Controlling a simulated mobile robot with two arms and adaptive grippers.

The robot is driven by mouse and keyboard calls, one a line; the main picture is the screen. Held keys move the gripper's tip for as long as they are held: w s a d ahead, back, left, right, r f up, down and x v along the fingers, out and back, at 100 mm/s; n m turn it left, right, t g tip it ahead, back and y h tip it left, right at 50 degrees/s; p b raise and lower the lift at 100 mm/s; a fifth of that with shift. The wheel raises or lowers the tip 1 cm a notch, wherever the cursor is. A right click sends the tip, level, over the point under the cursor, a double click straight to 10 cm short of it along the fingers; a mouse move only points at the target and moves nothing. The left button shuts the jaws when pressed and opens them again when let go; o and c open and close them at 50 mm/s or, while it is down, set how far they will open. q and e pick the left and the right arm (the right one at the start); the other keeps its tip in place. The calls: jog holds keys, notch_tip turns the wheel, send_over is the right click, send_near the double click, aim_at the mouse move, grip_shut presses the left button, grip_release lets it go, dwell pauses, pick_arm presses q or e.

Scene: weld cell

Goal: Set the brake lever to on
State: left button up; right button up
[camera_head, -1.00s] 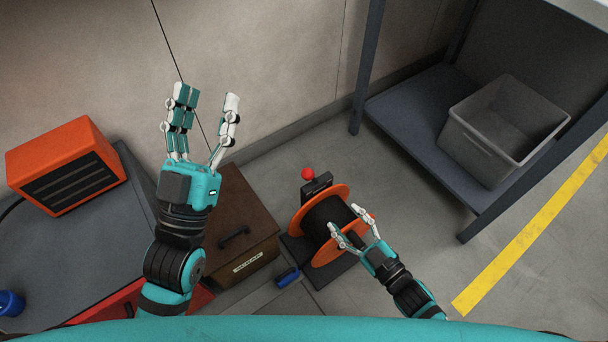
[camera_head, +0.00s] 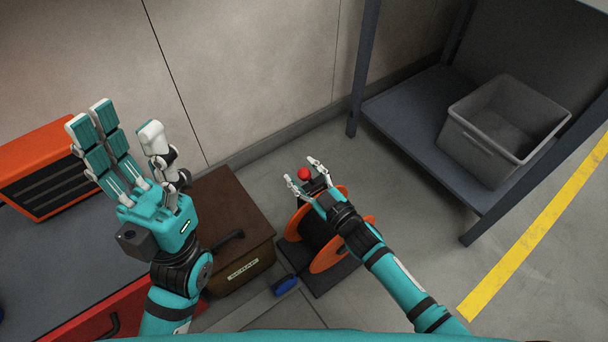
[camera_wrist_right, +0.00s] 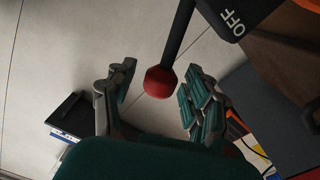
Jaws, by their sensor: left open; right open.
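The brake lever has a red ball knob (camera_head: 304,174) on a dark stem, at the far side of the cable reel (camera_head: 325,262) with orange flanges. My right gripper (camera_head: 302,176) is open at the knob. In the right wrist view the red knob (camera_wrist_right: 160,82) hangs between the open fingers of my right gripper (camera_wrist_right: 155,88), with no clear contact. A dark plate marked OFF (camera_wrist_right: 232,20) is beside the lever stem (camera_wrist_right: 178,35). My left gripper (camera_head: 130,140) is open and empty over the workbench and brown box, away from the lever.
A brown box (camera_head: 232,207) with a label stands left of the reel. An orange heater-like unit (camera_head: 40,160) sits on the grey bench at left. A grey bin (camera_head: 470,150) stands on the shelf at right. A blue-handled tool (camera_head: 286,286) lies near the reel base.

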grip_shut()
dwell(0.4)
